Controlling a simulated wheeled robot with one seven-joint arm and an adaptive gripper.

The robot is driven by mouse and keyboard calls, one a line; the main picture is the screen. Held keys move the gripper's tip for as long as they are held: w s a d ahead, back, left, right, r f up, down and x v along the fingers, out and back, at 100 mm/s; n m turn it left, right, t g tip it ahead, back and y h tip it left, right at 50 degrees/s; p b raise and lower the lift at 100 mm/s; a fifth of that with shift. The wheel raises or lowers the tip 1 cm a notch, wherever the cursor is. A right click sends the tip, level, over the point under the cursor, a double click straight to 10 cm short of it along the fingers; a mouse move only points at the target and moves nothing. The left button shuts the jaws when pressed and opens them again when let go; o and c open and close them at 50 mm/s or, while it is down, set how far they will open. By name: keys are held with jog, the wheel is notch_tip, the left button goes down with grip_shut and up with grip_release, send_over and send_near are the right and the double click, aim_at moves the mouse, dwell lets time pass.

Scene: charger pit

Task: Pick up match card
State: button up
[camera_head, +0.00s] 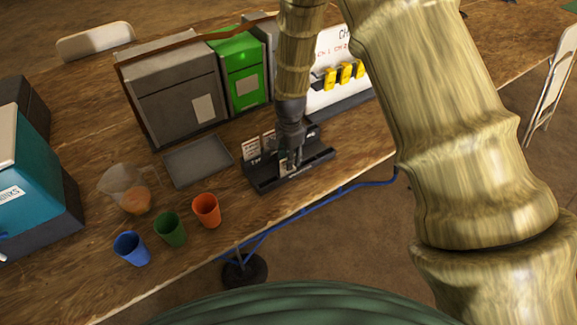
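A black card rack (262,181) stands near the front edge of the wooden table. White cards stand upright in it: one at the left (251,149), one beside it (268,142), and part of another white piece (283,166) right at my fingertips. I cannot read which is the match card. My gripper (291,167) points down over the middle of the rack, its fingertips at the level of the cards. The fingers are small and dark, so I cannot tell if they hold the card. My gripper hides part of the rack.
A grey tray (198,162) lies left of the rack. Blue (131,248), green (170,229) and orange (206,210) cups and a clear pitcher (125,186) stand further left. Grey (176,92) and green (240,70) boxes stand behind. A white board with yellow items (344,74) is behind right.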

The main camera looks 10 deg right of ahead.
jog(key=shift+a+f+p, duration=0.2)
jog(key=shift+f+p, duration=0.6)
jog(key=shift+f, duration=1.45)
grip_shut()
